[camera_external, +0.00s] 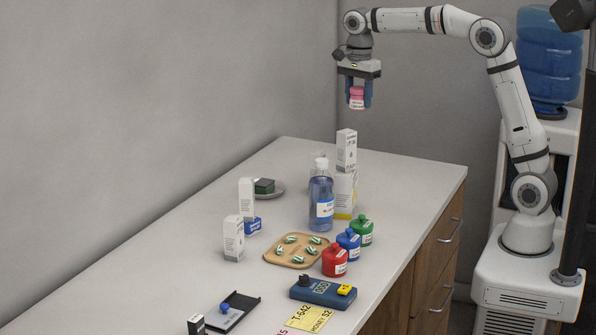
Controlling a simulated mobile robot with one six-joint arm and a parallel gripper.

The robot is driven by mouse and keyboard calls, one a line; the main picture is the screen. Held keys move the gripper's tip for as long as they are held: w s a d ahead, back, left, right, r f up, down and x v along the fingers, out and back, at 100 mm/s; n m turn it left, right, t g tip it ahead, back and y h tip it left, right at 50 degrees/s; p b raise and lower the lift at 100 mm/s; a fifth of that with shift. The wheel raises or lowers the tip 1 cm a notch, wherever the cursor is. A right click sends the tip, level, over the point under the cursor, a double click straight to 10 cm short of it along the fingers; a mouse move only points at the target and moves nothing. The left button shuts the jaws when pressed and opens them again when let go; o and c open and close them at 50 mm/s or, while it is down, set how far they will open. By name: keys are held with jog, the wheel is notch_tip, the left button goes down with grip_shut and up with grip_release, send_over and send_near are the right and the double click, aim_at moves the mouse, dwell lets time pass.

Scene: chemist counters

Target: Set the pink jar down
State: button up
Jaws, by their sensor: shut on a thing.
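My gripper (358,101) points down, high above the far end of the counter. It is shut on the pink jar (357,93), a small jar with a pink lid and a white label, held upright between the two blue fingers. The jar hangs well clear of the counter (408,182) and touches nothing below. A stack of white boxes (346,150) stands beneath and slightly left of it in the picture.
A clear blue bottle (321,200) stands by the boxes. Red (335,262), blue (348,243) and green (363,231) jars line the right edge. A wooden tray (270,255) holds several small capsules. The counter's far right corner is bare.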

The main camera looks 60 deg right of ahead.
jog(key=s+d+m, duration=0.1)
jog(key=d+m, duration=0.2)
jog(key=d, duration=0.6)
send_over(370, 195)
notch_tip(370, 195, down, 24)
jog(key=shift+d+f+p, duration=0.1)
jog(key=shift+d+p, duration=0.05)
jog(key=shift+p, duration=0.2)
jog(key=shift+f, duration=1.95)
jog(key=shift+f, duration=0.1)
jog(key=o, duration=1)
